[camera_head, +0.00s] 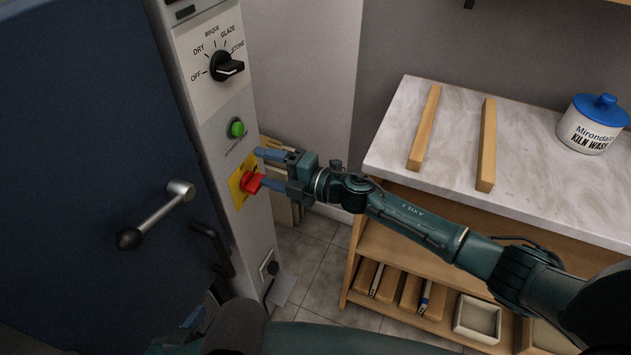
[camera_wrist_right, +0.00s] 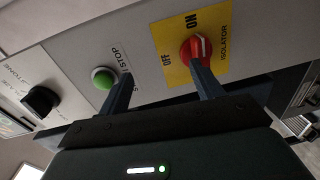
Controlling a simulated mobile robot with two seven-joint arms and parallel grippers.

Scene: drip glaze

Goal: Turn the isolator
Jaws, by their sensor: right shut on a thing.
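The isolator is a red knob (camera_head: 251,183) on a yellow plate (camera_head: 237,188) on the grey control panel. In the right wrist view the knob (camera_wrist_right: 203,48) sits beside the words ON and OFF. It bears a white mark, but I cannot tell for certain which word it points to. My right gripper (camera_head: 262,168) is at the panel, with one fingertip against the red knob. Its other finger is near the green stop button (camera_wrist_right: 104,78), with a visible gap between the fingers. The finger hides part of the knob.
A black rotary selector (camera_head: 227,67) is above the green button (camera_head: 237,129). A blue door with a lever handle (camera_head: 155,214) is to the left. A marble-topped bench (camera_head: 460,135) with wooden strips and a kiln wash jar (camera_head: 592,125) is to the right.

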